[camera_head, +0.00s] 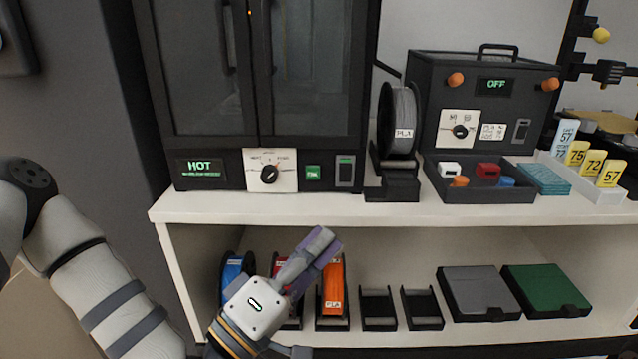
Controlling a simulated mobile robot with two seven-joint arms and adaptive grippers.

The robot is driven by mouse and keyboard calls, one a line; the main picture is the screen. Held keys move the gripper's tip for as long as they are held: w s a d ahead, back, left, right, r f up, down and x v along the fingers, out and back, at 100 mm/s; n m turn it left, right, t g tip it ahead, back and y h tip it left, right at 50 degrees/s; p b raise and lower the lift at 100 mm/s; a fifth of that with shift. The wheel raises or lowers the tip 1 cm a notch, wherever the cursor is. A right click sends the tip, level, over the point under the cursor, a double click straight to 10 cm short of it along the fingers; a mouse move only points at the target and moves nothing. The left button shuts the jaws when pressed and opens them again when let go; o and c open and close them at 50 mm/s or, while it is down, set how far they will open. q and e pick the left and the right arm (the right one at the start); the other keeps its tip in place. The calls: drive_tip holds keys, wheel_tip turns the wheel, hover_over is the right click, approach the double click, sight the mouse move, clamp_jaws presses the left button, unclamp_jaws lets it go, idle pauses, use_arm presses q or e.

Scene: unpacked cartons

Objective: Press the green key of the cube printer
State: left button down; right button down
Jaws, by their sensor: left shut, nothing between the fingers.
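The tall dark printer cabinet (222,150) with two glazed doors stands on the white counter at the left and shows HOT in green on its display. My left gripper (322,245) is shut and empty. It points up and to the right, below the green key and apart from it, in front of the lower shelf. It partly hides the red spool (281,268). My right gripper is not in view.
Further right are a dark box (430,110) reading OFF and a parts tray (440,188). The counter edge (400,212) juts out above the lower shelf, which holds spools, empty holders and flat plates.

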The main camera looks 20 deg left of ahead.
sight(313, 173)
use_arm(q)
drive_tip(key=r, duration=0.1)
drive_tip(key=a+r+t, duration=0.1)
drive_tip(key=shift+w+a+r+n, duration=0.1)
drive_tip(key=shift+w+r+n, duration=0.2)
drive_tip(key=shift+w+r, duration=0.05)
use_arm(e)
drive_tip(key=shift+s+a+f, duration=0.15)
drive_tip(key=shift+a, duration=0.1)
